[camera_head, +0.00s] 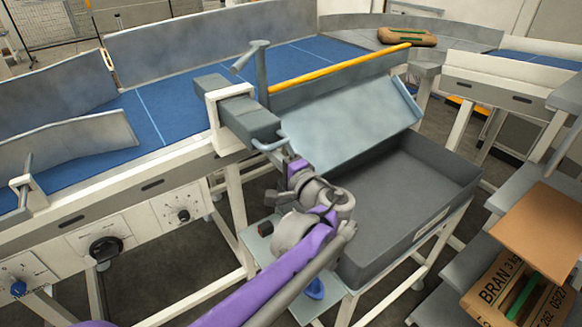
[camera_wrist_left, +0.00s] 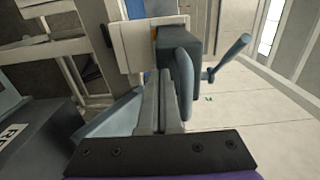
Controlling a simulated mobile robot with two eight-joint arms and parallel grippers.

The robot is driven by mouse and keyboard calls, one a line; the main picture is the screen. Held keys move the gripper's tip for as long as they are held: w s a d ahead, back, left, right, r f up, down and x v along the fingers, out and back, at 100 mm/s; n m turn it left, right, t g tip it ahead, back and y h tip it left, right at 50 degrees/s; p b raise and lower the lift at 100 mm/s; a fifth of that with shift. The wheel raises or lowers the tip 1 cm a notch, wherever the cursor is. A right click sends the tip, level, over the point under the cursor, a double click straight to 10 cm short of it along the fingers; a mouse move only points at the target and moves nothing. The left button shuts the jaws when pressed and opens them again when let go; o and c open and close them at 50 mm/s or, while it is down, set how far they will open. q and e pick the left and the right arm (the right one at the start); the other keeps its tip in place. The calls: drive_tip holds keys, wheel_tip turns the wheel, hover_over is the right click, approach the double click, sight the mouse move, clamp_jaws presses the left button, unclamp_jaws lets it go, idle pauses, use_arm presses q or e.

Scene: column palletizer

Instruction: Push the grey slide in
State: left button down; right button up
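The grey slide (camera_head: 250,118) is a thick bar running through a white bracket (camera_head: 213,122) at the near edge of the blue conveyor. Its near end sticks out of the bracket and carries a loop handle (camera_head: 268,146). In the left wrist view the slide (camera_wrist_left: 180,50) and its loop handle (camera_wrist_left: 184,85) are close ahead. My left gripper (camera_head: 287,164) is at the slide's near end. Its fingers (camera_wrist_left: 162,100) look closed together, with the handle just to their right; whether they touch it is unclear. My right gripper is not in view.
A grey post (camera_head: 261,75) with a lever and a yellow bar (camera_head: 340,68) stands behind the slide. A tilted grey plate (camera_head: 345,125) leads to an empty dark tray (camera_head: 400,195). A brown sack (camera_head: 407,37) lies on the far conveyor. Boxes sit on shelves at right.

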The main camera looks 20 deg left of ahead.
sight(236, 109)
use_arm(q)
drive_tip(key=p+x, duration=0.2)
drive_tip(key=x, duration=1.4)
drive_tip(key=shift+w+a, duration=0.25)
drive_tip(key=shift+r, duration=0.15)
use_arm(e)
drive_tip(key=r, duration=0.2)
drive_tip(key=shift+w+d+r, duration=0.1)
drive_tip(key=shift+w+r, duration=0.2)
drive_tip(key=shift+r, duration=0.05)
